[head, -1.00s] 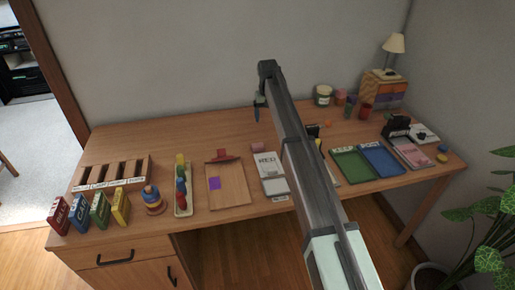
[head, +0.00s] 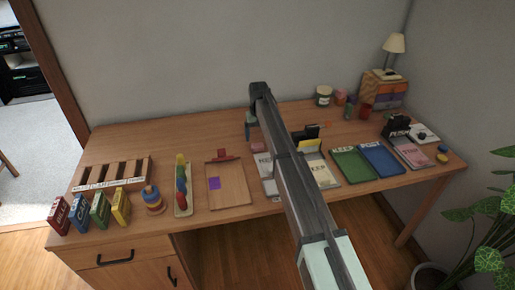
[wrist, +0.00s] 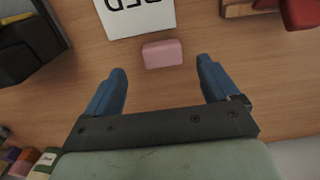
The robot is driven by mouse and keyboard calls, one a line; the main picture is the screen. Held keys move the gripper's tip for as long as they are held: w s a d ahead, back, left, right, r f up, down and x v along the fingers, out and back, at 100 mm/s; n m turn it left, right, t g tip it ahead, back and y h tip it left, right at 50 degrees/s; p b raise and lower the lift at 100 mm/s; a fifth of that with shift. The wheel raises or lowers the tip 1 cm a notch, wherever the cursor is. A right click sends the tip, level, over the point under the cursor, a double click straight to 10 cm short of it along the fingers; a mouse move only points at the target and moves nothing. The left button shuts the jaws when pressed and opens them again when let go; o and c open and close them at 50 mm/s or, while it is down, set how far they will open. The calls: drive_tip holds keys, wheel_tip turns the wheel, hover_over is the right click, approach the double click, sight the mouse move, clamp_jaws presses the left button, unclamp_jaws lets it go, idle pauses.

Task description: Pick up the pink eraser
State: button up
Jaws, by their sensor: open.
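The pink eraser (wrist: 163,54) lies flat on the wooden desk in the wrist view, beside the lower edge of a white lettered card (wrist: 137,15). My gripper (wrist: 160,72) is open, with its two blue fingers spread wide and nothing held. The eraser is just past the fingertips and roughly centred between their lines. In the head view my gripper (head: 251,130) hangs over the middle of the desk, and the eraser is mostly hidden around it.
A wooden tray (head: 238,197) with a purple square lies to the left. A black holder (head: 306,133) stands to the right of my gripper. Green (head: 352,177) and blue (head: 382,171) trays lie further right. The back left of the desk is clear.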

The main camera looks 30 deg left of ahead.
sight(258, 144)
drive_tip(key=shift+a+f, duration=0.2)
drive_tip(key=shift+f, duration=2.3)
drive_tip(key=c, duration=1.1)
